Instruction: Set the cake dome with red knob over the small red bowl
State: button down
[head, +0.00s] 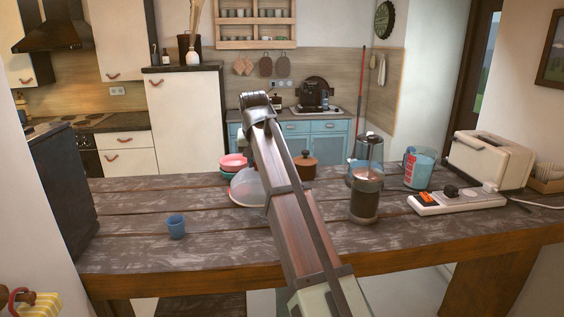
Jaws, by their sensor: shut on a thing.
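A pale, translucent dome (245,188) is on the wooden table just left of my arm, which covers its right side. I cannot see its red knob. Pinkish-red bowls or dishes (233,160) show directly behind the dome, beside a teal one; which of them is the small red bowl I cannot tell. My arm rises from the bottom, bends at the top, and its far end goes down behind its own link. My gripper is hidden there, so its contact with the dome does not show.
A blue cup (176,227) stands at the front left. Right of my arm are a brown lidded pot (304,166), a French press (365,195), a measuring jug (418,168), a power strip (458,200) and a toaster (488,160). The table's left middle is clear.

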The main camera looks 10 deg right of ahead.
aim_at(238, 169)
jog(key=w+a+r+n+y, duration=0.1)
jog(key=w+a+n, duration=0.3)
jog(key=w+a, duration=0.2)
jog(key=shift+w+r+y, duration=0.35)
jog(key=shift+w+y, duration=0.05)
jog(key=shift+w, duration=0.55)
jog(key=shift+f, duration=0.1)
jog(key=shift+f, duration=4.05)
jog(key=shift+f, duration=0.45)
jog(key=c, duration=0.8)
grip_release()
jog(key=shift+c, duration=0.2)
